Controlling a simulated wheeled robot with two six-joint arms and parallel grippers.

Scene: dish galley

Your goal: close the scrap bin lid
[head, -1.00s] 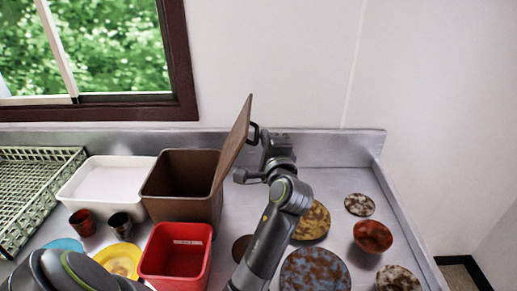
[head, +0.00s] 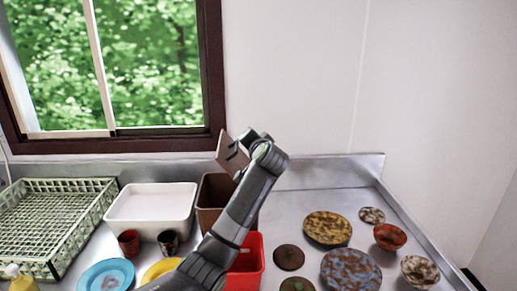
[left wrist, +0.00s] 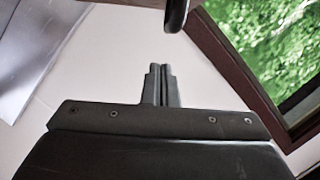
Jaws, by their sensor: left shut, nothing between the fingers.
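The scrap bin (head: 211,196) is a brown open box on the counter, partly hidden behind my left arm. Its brown lid (head: 229,160) is raised and tilted above the bin, with a dark handle (head: 234,150) on the face I see. My left gripper (head: 250,135) is at the lid's upper right edge, partly hidden by its own wrist; I cannot tell whether it touches the lid. The left wrist view shows the left gripper (left wrist: 160,68) with fingers together and empty. A dark rounded bar at that view's top edge is not clearly identifiable. My right gripper is not in view.
A white tub (head: 152,213) and green rack (head: 50,222) stand left of the bin. A red container (head: 246,265) is in front. Two cups and plates lie front left. Several speckled plates and bowls (head: 327,228) occupy the right counter. The window (head: 150,65) is behind.

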